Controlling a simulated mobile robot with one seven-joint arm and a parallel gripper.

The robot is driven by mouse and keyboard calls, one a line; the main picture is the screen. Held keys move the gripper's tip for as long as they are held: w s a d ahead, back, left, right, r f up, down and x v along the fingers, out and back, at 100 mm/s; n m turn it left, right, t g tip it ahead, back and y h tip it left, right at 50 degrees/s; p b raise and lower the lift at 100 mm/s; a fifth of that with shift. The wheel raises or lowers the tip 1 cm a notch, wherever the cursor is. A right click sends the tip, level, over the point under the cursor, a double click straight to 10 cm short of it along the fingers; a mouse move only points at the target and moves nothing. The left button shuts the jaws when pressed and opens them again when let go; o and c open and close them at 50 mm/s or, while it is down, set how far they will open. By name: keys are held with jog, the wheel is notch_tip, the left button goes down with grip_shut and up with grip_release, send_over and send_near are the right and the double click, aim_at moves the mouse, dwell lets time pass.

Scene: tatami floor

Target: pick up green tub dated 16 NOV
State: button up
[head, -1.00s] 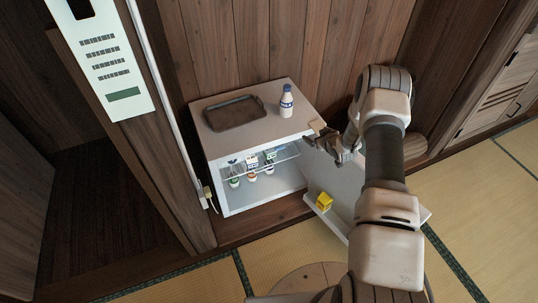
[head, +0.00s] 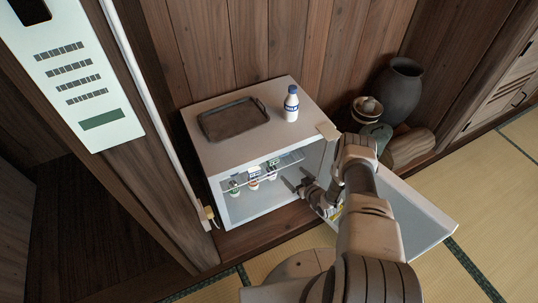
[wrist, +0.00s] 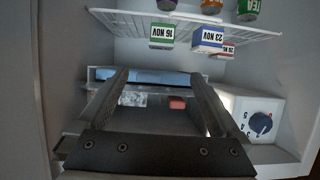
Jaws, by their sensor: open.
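The green tub dated 16 NOV (wrist: 162,36) stands on the wire shelf (wrist: 120,17) inside the small open fridge (head: 215,158). The wrist view is upside down, so its label reads inverted. A blue tub dated 23 NOV (wrist: 208,38) is beside it, with a red-labelled tub (wrist: 229,50) partly hidden behind. In the head view the tubs are too small to read. My gripper (wrist: 160,76) is open and empty, its fingers apart from the tub. In the head view my gripper (head: 300,185) is at the fridge opening, near its right side.
A dial box (wrist: 262,122) is inside the fridge. A tray (head: 233,120) and bottle (head: 291,104) stand on top.

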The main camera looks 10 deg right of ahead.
jog(key=b, duration=0.5)
send_near(275, 159)
jog(key=x, duration=0.4)
jog(key=shift+d, duration=0.1)
jog(key=b+x, duration=0.3)
jog(key=x, duration=0.3)
jog(key=shift+r, duration=0.2)
jog(key=shift+w+a+b, duration=0.25)
jog(key=shift+w+b, duration=0.1)
jog(key=shift+w, duration=0.05)
jog(key=shift+r, duration=0.1)
jog(key=c, duration=1.5)
jog(key=shift+o, duration=0.2)
jog(key=shift+r, duration=0.1)
